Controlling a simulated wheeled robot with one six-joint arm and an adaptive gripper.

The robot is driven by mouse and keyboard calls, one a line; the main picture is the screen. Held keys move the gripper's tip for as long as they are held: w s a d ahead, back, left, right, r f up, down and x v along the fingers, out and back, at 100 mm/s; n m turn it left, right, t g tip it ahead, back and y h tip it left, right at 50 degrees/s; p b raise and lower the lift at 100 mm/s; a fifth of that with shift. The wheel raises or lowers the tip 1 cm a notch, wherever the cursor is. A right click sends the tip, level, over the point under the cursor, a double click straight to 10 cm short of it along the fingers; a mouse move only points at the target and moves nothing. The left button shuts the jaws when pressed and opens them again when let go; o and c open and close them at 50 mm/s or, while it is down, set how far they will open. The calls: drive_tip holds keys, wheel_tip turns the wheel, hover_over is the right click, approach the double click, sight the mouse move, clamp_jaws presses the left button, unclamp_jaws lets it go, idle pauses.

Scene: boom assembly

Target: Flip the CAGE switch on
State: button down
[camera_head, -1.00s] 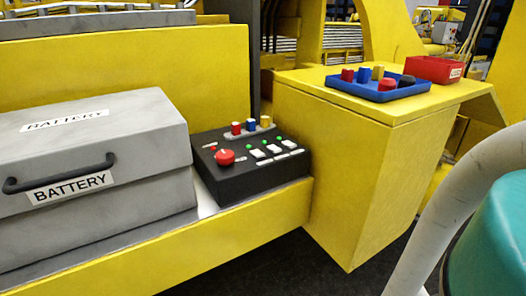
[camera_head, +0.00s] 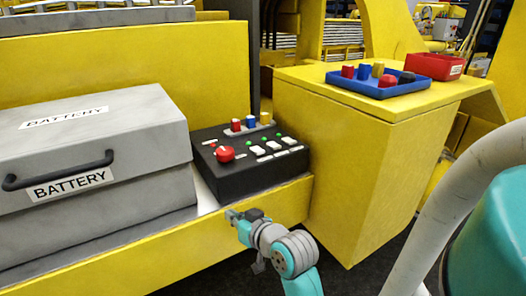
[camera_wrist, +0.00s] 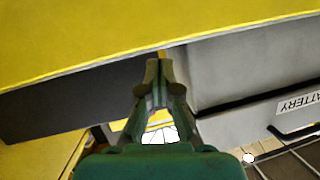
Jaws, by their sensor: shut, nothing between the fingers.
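The black control box (camera_head: 235,184) sits on the yellow ledge, right of the battery case. Its sloped top has a red knob (camera_head: 225,154) and a row of white switches (camera_head: 273,145) with small green lights above them. The labels are too small to read, so I cannot tell which switch is CAGE. My gripper (camera_head: 234,215) is in front of the box, at the ledge's front edge, below the switches and apart from them. In the wrist view my gripper (camera_wrist: 159,68) is shut and empty, with the box's dark side (camera_wrist: 75,98) behind it.
The grey battery case (camera_head: 95,150) with a black handle stands close on the left. A yellow cabinet (camera_head: 340,165) stands right, bearing a blue tray (camera_head: 350,86) and a red bin (camera_head: 434,67).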

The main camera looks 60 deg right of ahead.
drive_tip(key=s+d+r+h, duration=0.1)
drive_tip(key=s+d+r, duration=0.2)
drive_tip(key=d+r, duration=0.3)
drive_tip(key=s+d+r+g+h, duration=0.1)
drive_tip(key=s+d+r, duration=0.3)
drive_tip(key=r, duration=0.9)
drive_tip(key=d, duration=0.3)
drive_tip(key=shift+d+g, duration=0.2)
drive_tip(key=shift+g, duration=0.1)
hover_over(263, 157)
drive_tip(key=f, duration=0.4)
drive_tip(key=shift+w+d, duration=0.1)
drive_tip(key=shift+w, duration=0.2)
drive_tip(key=shift+s+f, duration=0.15)
drive_tip(key=shift+f, duration=0.4)
drive_tip(key=shift+s+f, duration=0.15)
drive_tip(key=shift+f, duration=0.4)
drive_tip(key=shift+a+f, duration=0.2)
drive_tip(key=shift+f, duration=0.5)
